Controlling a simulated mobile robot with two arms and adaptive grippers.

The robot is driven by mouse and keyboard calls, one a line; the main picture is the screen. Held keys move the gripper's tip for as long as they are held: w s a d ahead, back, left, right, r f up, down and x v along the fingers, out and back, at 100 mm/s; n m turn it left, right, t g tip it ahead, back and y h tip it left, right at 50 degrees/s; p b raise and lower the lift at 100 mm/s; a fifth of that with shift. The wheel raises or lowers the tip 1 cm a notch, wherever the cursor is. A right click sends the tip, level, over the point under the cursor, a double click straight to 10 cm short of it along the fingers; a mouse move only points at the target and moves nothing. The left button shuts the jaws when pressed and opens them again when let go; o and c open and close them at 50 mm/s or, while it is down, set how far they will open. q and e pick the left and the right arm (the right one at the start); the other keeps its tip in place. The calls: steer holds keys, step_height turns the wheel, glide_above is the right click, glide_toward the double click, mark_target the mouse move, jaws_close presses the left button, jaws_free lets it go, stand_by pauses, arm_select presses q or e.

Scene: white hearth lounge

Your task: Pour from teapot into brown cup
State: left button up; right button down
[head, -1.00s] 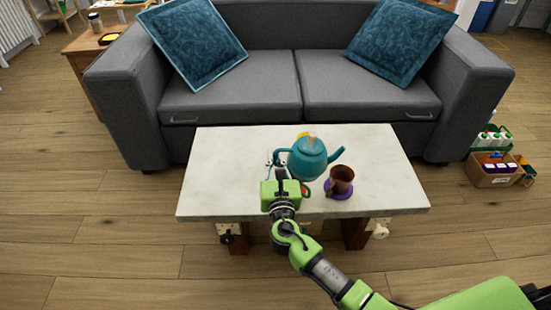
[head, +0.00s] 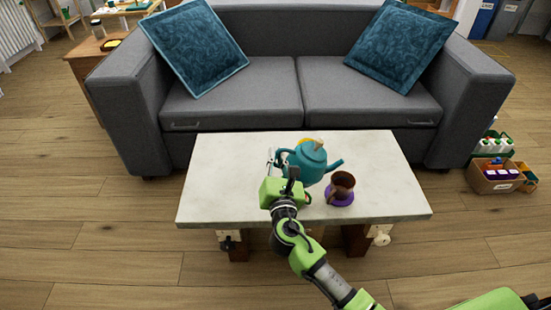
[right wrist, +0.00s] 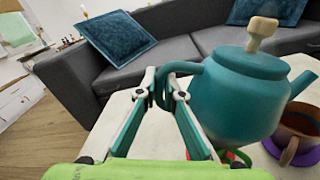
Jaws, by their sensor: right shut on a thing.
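The teal teapot (head: 312,170) with a pale knob is upright over the white table, its spout to the right; it also shows in the right wrist view (right wrist: 235,100). I cannot tell whether its base touches the table. My right gripper (head: 280,160) is at the teapot's left side, its fingers closed around the handle, as the right wrist view (right wrist: 165,88) shows. The brown cup (head: 343,182) stands on a purple saucer (head: 341,200), right of the teapot and near the spout; the cup is partly cut off in the right wrist view (right wrist: 300,125). My left gripper is out of view.
The white table (head: 240,170) is clear on its left and far right. A grey sofa (head: 230,103) stands behind the table. A cardboard box (head: 494,181) is on the floor at right.

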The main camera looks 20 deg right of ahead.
steer(key=shift+d+r+m, duration=0.25)
steer(key=shift+r+m, duration=0.45)
steer(key=shift+r, duration=0.25)
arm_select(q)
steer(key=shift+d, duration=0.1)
arm_select(e)
steer(key=shift+d, duration=0.1)
steer(key=shift+r+m, duration=0.15)
steer(key=shift+m, duration=0.15)
steer(key=shift+s+d, duration=0.1)
arm_select(q)
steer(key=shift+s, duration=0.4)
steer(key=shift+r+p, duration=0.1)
steer(key=shift+p, duration=0.2)
